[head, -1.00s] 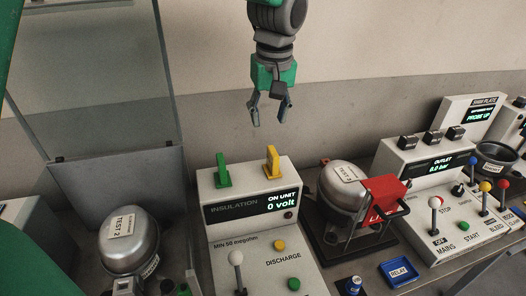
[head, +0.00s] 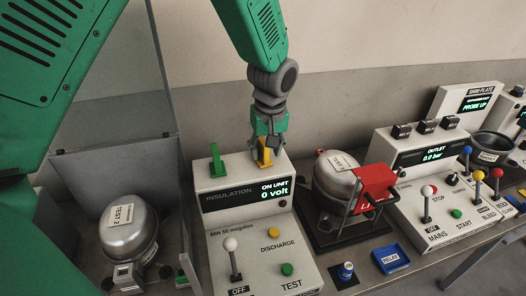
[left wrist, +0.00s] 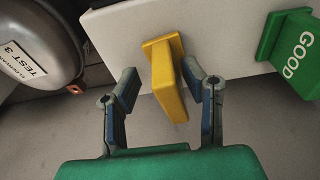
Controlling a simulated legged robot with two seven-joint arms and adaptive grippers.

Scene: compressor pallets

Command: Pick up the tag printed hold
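The yellow tag (head: 265,158) stands upright on top of the insulation unit (head: 243,192). In the left wrist view the yellow tag (left wrist: 168,82) shows no readable print from this side. My left gripper (head: 267,145) is above and around the yellow tag. In the left wrist view my left gripper (left wrist: 163,82) is open, one finger on each side of the tag, with gaps visible. A green tag (head: 217,161) stands left of it; in the left wrist view the green tag (left wrist: 290,50) reads GOOD. My right gripper is not in view.
A silver compressor labelled TEST 2 (head: 128,230) stands at left. Another compressor (head: 335,175) with a red LEAK-like tag (head: 374,188), partly hidden, stands right of the unit. A blue relay tray (head: 391,259) and the outlet console (head: 425,160) are farther right.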

